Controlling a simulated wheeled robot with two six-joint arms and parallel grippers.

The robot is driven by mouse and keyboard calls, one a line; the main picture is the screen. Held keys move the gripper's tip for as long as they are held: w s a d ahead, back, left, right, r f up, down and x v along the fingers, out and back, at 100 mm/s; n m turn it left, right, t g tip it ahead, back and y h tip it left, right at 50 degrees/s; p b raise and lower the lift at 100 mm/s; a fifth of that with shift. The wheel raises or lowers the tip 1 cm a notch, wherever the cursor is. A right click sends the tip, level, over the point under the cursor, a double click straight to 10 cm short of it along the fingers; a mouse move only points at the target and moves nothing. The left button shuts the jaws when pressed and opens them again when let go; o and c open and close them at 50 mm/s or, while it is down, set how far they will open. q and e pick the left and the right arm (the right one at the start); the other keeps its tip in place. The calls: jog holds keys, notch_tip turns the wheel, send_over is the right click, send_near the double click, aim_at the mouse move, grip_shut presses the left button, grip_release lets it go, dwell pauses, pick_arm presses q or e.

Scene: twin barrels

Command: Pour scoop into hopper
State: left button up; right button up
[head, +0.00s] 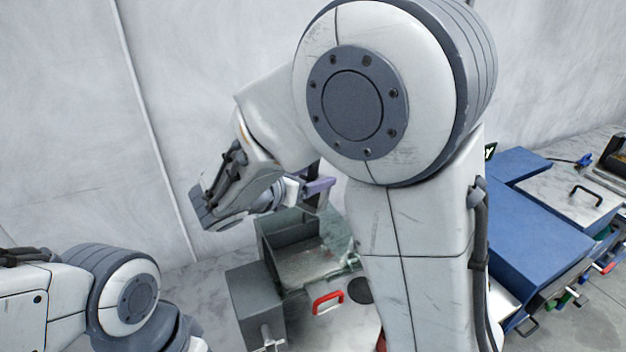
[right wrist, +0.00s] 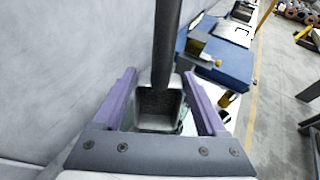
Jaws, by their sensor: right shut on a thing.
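My right gripper (head: 316,186) is held above an open grey, partly glass-sided box that looks like the hopper (head: 262,242). In the right wrist view its two purple fingers (right wrist: 165,85) stand on either side of a metal scoop (right wrist: 174,122), and the gripper is shut on it. The scoop's open pan faces the camera and its inside looks dark and grainy. A dark bar rises from the pan to the top of that view. In the head view my right arm hides most of the scoop. My left gripper is out of view; only part of the left arm shows at lower left.
A grey block (head: 255,295) stands at the hopper's front left. A red handle (head: 328,300) and a dark round piece (head: 359,291) lie in front of it. A blue cabinet (head: 530,225) stands at right. A pale wall is close behind.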

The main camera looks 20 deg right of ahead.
jog(key=shift+s+a+r+t+h+b, duration=0.1)
jog(key=shift+s+a+t+h+b, duration=0.3)
jog(key=shift+h+b, duration=0.55)
jog(key=shift+s+a+r+t+h+b, duration=0.15)
jog(key=shift+a+t+h+b, duration=0.4)
jog(key=shift+b, duration=0.75)
jog(key=shift+s+a+f+t+h+b, duration=0.15)
jog(key=shift+s+a+t+h+b, duration=0.35)
jog(key=shift+h+b, duration=0.55)
jog(key=shift+s+a+f+t+h+b, duration=0.2)
jog(key=shift+a+t+h+b, duration=0.5)
jog(key=shift+b, duration=0.65)
jog(key=shift+r, duration=0.15)
jog(key=shift+d, duration=0.1)
notch_tip(320, 180, up, 3)
jog(key=g+y+p, duration=0.4)
jog(key=y+p, duration=0.2)
jog(key=p, duration=0.9)
jog(key=shift+y+p, duration=0.25)
jog(key=shift+p, duration=0.15)
jog(key=shift+f, duration=0.25)
